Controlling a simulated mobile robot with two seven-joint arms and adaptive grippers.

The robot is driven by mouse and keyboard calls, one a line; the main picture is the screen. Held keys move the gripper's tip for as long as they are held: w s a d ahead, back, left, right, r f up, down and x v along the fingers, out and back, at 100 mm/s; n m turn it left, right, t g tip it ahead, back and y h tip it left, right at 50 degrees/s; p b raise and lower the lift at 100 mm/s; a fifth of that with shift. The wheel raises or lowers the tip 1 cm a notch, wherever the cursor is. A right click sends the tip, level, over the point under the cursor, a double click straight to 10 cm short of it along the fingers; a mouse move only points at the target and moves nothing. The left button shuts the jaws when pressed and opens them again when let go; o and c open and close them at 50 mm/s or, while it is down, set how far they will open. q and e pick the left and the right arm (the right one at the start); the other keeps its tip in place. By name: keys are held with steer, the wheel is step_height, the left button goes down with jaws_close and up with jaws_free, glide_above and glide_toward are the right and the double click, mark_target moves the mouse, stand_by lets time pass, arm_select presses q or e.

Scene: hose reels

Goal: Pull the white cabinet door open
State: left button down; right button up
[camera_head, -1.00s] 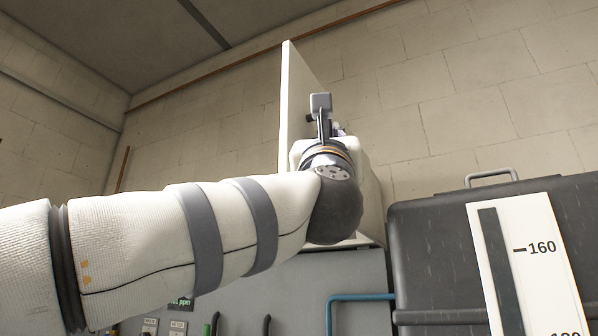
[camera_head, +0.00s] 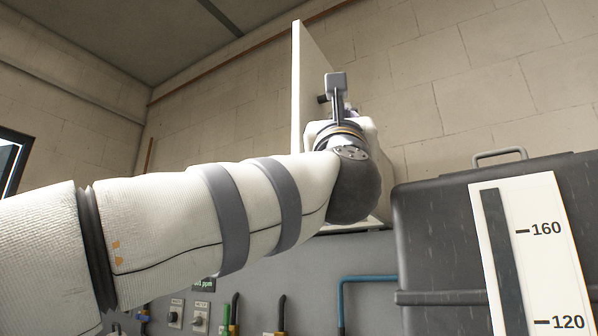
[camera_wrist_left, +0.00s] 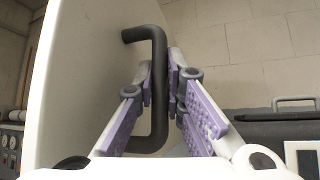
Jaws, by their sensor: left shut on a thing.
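The white cabinet door (camera_head: 297,85) stands nearly edge-on in the head view, beyond my left arm. In the left wrist view its broad pale face (camera_wrist_left: 85,75) fills the left side. A dark bar handle (camera_wrist_left: 157,135) stands out from that face. My left gripper (camera_wrist_left: 161,85) has its purple-padded fingers on either side of the handle's upright bar and is shut on it. In the head view, my wrist hides most of the fingers, the handle and the lower door. My right gripper is in neither view.
A dark case (camera_head: 430,215) with a grey top handle stands at the right, with a white level scale (camera_head: 555,250) in front. A grey panel (camera_head: 300,285) with switches and a blue pipe (camera_head: 365,279) lies below my arm. A block wall (camera_head: 480,95) is behind.

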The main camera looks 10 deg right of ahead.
arm_select(q)
steer(key=c, duration=1.9)
jaws_free()
steer(key=shift+r, duration=0.15)
steer(key=shift+s+f, duration=0.15)
steer(key=shift+f, duration=0.15)
steer(key=v, duration=1.1)
steer(key=shift+s+a+f, duration=0.1)
steer(key=shift+s+a, duration=0.05)
steer(key=shift+s, duration=0.05)
